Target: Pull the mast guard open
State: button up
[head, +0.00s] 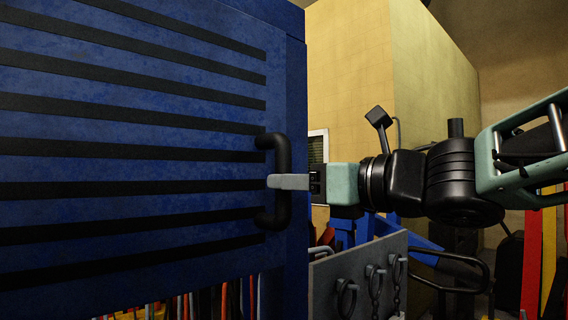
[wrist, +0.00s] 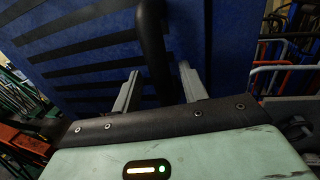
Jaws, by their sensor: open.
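The mast guard (head: 130,110) is a blue panel with black horizontal slats, filling the left of the head view; it also shows in the wrist view (wrist: 95,35). A black vertical bar handle (head: 283,155) stands near its right edge. My gripper (head: 275,182) reaches in from the right at the handle's lower half. In the wrist view my gripper (wrist: 157,78) is open, with one grey finger on each side of the handle (wrist: 151,45). The fingers are around the bar but not closed on it. Whether a finger touches it, I cannot tell.
A grey panel with hooks and shackles (head: 360,280) stands below my arm. Coloured hoses or rods (head: 215,300) show under the guard. A yellowish wall block (head: 400,70) rises behind.

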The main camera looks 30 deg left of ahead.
jog(key=shift+w+a+p, duration=0.1)
jog(key=shift+a+p, duration=0.25)
jog(key=shift+a, duration=0.9)
grip_shut()
